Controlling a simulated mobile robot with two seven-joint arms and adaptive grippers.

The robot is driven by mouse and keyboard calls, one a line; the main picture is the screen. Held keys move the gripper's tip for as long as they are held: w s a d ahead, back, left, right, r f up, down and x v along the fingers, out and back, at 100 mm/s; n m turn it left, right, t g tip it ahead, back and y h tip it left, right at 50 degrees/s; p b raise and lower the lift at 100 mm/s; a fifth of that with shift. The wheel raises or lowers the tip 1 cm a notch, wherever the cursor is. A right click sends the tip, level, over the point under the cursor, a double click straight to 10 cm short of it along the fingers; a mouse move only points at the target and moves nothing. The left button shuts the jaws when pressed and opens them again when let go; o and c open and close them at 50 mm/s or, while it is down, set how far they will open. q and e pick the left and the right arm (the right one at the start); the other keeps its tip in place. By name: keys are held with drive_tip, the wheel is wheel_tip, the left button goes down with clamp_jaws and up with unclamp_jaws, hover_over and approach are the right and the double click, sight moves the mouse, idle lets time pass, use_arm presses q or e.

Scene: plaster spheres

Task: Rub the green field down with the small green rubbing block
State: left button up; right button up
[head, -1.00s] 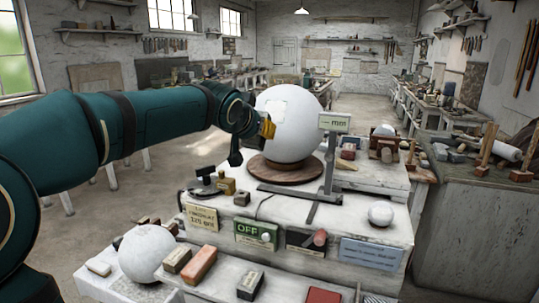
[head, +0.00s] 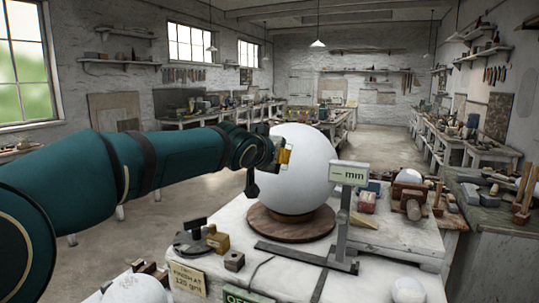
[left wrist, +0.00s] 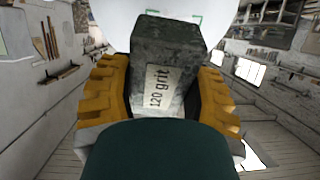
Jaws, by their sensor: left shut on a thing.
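A large white plaster sphere (head: 312,178) rests on a round brown wooden base on the bench. My left gripper (head: 285,157) is at the sphere's upper left side, its orange fingers close to the surface. In the left wrist view the left gripper (left wrist: 165,95) is shut on a dark grey-green block (left wrist: 170,50) labelled "120 grit". Thin green corner marks of the field (left wrist: 175,14) show on the white sphere just beyond the block, which hides part of it. I cannot tell whether the block touches the sphere. My right gripper is not in view.
A gauge stand with a "mm" display (head: 348,173) stands close to the sphere's right. Small blocks (head: 217,240) and a dark tool (head: 192,238) lie at the front left of the bench (head: 295,275). Smaller spheres show at the bottom edge. More tools lie at the right.

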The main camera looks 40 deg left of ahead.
use_arm(q)
drive_tip(key=shift+f+b+x, duration=0.15)
drive_tip(key=shift+b+x, duration=0.1)
drive_tip(key=shift+x, duration=1.15)
drive_tip(key=shift+f+b+x, duration=0.15)
drive_tip(key=shift+b+x, duration=0.1)
drive_tip(key=shift+x, duration=1.2)
drive_tip(key=shift+w+a+f, duration=0.1)
drive_tip(key=shift+w+f, duration=0.1)
drive_tip(key=f+b, duration=0.1)
drive_tip(key=s+f+b, duration=0.1)
drive_tip(key=b, duration=0.1)
drive_tip(key=shift+r, duration=0.15)
